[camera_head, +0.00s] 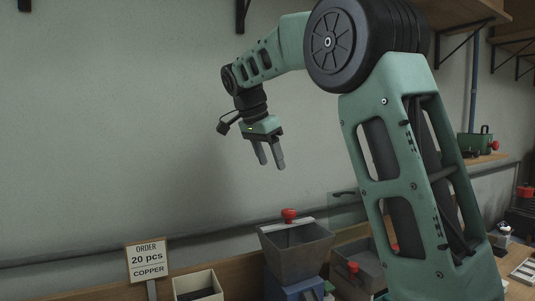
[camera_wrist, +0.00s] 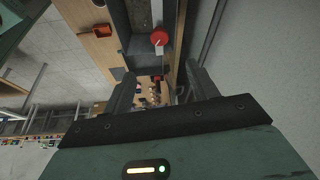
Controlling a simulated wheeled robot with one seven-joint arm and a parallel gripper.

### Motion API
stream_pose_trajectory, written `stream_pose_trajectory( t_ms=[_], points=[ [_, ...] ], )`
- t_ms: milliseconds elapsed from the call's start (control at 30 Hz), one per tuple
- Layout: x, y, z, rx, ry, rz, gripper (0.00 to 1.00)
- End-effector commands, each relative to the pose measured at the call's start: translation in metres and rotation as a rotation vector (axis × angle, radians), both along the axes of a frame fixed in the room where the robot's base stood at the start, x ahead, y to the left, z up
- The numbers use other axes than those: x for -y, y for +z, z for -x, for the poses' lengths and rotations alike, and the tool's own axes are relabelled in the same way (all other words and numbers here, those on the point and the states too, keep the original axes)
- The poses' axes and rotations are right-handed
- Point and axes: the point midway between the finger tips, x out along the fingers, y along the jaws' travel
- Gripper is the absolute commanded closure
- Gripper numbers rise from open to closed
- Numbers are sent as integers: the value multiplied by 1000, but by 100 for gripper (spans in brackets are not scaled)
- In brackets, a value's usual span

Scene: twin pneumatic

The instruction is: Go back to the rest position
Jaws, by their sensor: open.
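My gripper (camera_head: 269,155) hangs from my green arm in front of the grey wall, with its fingers pointing down. It is high above the bench and touches nothing. The two fingers are apart, with nothing between them. The wrist view also shows my gripper (camera_wrist: 160,90) with its fingers spread over the bench area below.
A grey hopper (camera_head: 296,252) with a red knob (camera_head: 290,215) stands on the bench below. Left of it are a pale bin (camera_head: 198,284) and an order sign (camera_head: 149,260) reading 20 pcs copper. Shelf brackets (camera_head: 241,14) hang above. The wall area left of my arm is clear.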

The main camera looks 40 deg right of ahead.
Motion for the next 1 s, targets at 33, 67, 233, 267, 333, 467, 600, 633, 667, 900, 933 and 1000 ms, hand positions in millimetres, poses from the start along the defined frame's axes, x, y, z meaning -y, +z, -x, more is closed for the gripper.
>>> stream_pose_trajectory(
  t_ms=[33,67,233,267,333,467,600,633,667,900,933,1000],
  points=[
    [-3,6,-1,1,0,0,41],
    [-3,8,-1,1,0,0,41],
    [-7,15,0,-1,0,-1,41],
    [-7,16,0,-1,0,-1,41],
    [-7,16,0,-1,0,-1,41],
    [-7,16,0,-1,0,-1,41],
    [-7,16,0,-1,0,-1,41],
    [-7,16,0,-1,0,-1,41],
    [-7,16,0,-1,0,-1,41],
    [-25,2,-1,-23,98,-35,41],
    [-34,-5,-1,-34,148,-50,41],
    [-64,-26,2,-66,306,-97,41]
  ],
)
